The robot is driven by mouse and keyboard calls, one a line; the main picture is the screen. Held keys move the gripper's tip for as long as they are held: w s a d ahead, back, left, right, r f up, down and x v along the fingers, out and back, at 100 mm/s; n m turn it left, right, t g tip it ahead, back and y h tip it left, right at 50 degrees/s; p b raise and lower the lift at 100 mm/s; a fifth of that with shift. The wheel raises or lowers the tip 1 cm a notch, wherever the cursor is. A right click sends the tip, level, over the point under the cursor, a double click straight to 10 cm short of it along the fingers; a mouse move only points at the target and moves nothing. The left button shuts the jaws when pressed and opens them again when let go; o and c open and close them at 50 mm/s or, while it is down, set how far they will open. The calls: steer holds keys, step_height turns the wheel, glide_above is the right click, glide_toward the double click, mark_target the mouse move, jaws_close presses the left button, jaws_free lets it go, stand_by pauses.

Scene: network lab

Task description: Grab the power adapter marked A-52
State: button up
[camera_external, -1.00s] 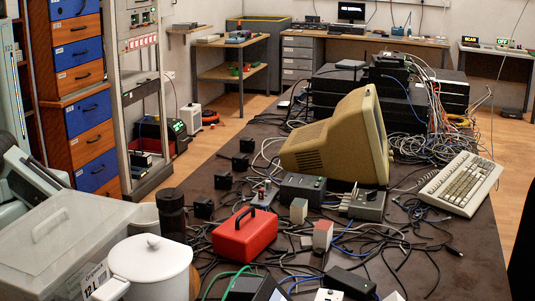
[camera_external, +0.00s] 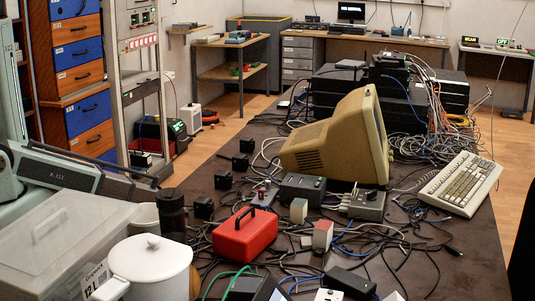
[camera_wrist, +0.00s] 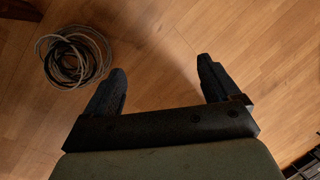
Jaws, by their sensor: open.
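Several black plug-in power adapters stand along the left side of the dark table in the external view: one at the back (camera_external: 247,145), one in front of it (camera_external: 240,162), one further forward (camera_external: 222,181) and one nearest (camera_external: 203,207). A black power brick (camera_external: 350,282) lies at the front among cables. No A-52 marking is readable on any of them. My gripper (camera_wrist: 161,68) is open and empty in the wrist view, above bare wooden floor with no adapter in sight. In the external view my arm shows at the left edge, away from the adapters; its fingers cannot be made out there.
A red box (camera_external: 245,236), a white pot (camera_external: 151,268), a black cylinder (camera_external: 171,212) and a clear lidded bin (camera_external: 60,238) crowd the near left. A beige monitor (camera_external: 335,143) and keyboard (camera_external: 459,184) stand further back. Loose cables cover much of the table. A cable coil (camera_wrist: 73,57) lies on the floor.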

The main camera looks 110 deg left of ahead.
steer(key=s+a+r+t+y, duration=0.1)
steer(key=s+a+r+y, duration=0.15)
steer(key=a, duration=0.75)
steer(key=s+a+r+y, duration=0.1)
steer(key=a+r, duration=0.3)
steer(key=a, duration=0.6)
steer(key=s+a+r+t+y, duration=0.15)
steer(key=a+r, duration=0.25)
steer(key=a, duration=0.6)
steer(key=w+a+r+n+g+y, duration=0.1)
steer(key=w+a+r+y, duration=0.15)
steer(key=a+r, duration=1.6)
step_height(320, 180, up, 17)
steer(key=n+t+h, duration=0.2)
steer(key=n+h, duration=0.3)
steer(key=h, duration=0.3)
glide_above(248, 139)
steer(key=shift+g, duration=0.25)
steer(key=f, duration=0.8)
steer(key=shift+w+f, duration=0.2)
steer(key=shift+s+a+f, duration=0.1)
steer(key=shift+s+f, duration=0.1)
steer(key=shift+f, duration=1.2)
steer(key=shift+s+a+f, duration=0.1)
steer(key=shift+s+f, duration=0.05)
steer(key=shift+f, duration=1.25)
steer(key=c, duration=1.2)
